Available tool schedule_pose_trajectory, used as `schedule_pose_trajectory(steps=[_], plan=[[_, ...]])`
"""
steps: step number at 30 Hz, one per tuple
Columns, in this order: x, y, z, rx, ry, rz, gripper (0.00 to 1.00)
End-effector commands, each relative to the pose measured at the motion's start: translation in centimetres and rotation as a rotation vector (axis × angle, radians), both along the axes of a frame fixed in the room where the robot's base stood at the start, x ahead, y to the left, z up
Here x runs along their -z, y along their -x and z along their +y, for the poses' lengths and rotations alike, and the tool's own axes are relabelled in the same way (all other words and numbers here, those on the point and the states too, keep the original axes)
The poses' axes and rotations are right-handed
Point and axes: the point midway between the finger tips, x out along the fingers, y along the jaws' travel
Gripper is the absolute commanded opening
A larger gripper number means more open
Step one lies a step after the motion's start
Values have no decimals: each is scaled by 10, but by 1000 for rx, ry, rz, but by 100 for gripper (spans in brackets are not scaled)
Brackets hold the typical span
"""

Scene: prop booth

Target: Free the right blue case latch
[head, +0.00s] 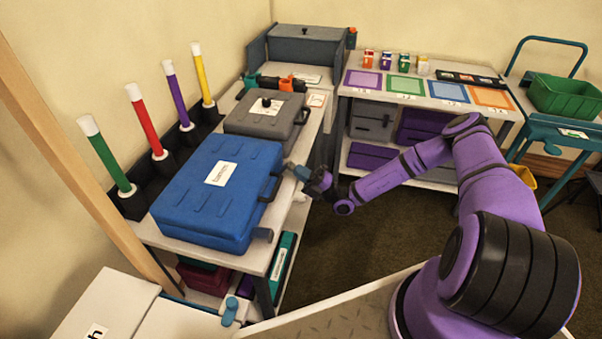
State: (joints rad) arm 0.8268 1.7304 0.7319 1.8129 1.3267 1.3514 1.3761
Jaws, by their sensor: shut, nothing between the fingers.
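The blue case (205,195) lies flat and closed on the white table at the left, with a white label (221,174) on its lid. Its dark handle (269,189) is on the side facing my arm. A blue latch (262,234) shows at the near end of that side. My gripper (291,166) is shut with its tips close to the far end of the same side, beyond the handle. The latch at that end is hidden or too small to make out. I cannot tell whether the fingertips touch the case.
A grey case (265,118) sits just behind the blue case. Several coloured tubes (154,124) stand in dark holders along the wall. A shelf table (430,97) with coloured mats stands at the back. Floor (370,235) is clear below my arm.

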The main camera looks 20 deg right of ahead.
Motion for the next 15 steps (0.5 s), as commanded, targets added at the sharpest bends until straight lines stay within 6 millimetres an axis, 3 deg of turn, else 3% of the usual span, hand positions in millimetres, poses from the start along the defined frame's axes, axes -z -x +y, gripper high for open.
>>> schedule_pose_trajectory(steps=[15], plan=[[-20, -3, 5, -4, 223, 145, 0]])
